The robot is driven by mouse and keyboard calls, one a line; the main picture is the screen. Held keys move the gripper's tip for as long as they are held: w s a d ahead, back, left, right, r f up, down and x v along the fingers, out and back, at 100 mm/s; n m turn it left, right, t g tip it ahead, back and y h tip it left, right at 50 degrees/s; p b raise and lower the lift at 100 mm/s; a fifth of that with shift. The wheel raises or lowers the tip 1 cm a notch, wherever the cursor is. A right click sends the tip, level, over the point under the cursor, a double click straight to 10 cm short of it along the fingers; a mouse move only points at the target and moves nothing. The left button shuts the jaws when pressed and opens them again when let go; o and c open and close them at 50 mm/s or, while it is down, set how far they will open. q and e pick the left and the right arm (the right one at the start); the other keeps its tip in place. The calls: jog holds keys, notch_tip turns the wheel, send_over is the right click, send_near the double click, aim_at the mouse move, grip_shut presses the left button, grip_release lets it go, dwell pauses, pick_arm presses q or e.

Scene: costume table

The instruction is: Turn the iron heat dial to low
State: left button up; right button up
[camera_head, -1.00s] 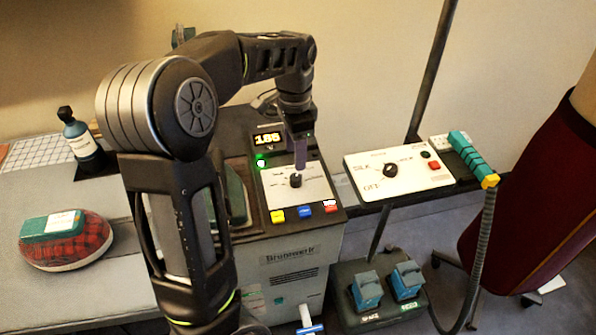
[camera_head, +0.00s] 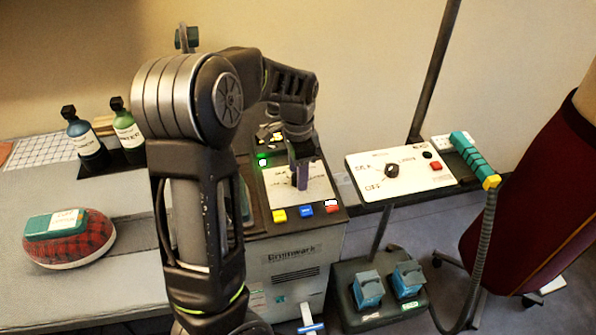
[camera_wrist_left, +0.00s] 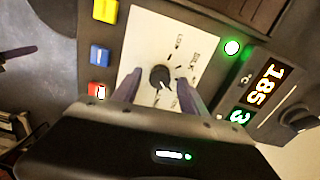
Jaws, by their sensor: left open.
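The iron heat dial (camera_wrist_left: 160,77) is a round black knob with a pale pointer line, on a white panel (camera_wrist_left: 140,47) of the iron station (camera_head: 290,258). In the left wrist view the pointer is angled toward the lower right, and the panel lettering includes LOW. My left gripper (camera_head: 301,180) is over this panel, pointing down. Its fingers are open, one on each side of the dial, with visible gaps. I cannot tell how far down the knob they reach. In the head view the gripper mostly hides the dial. My right gripper is not in view.
Yellow (camera_head: 279,215), blue (camera_head: 306,211) and red buttons sit close to the panel. An orange display (camera_wrist_left: 262,87) reads 185. To the right is another white panel with a black dial (camera_head: 391,171) and a teal-handled hose (camera_head: 470,155). Bottles and a plaid cushion (camera_head: 70,243) stand left.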

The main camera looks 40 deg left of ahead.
pick_arm(q)
jog(key=shift+f, duration=0.25)
grip_shut()
dwell(0.4)
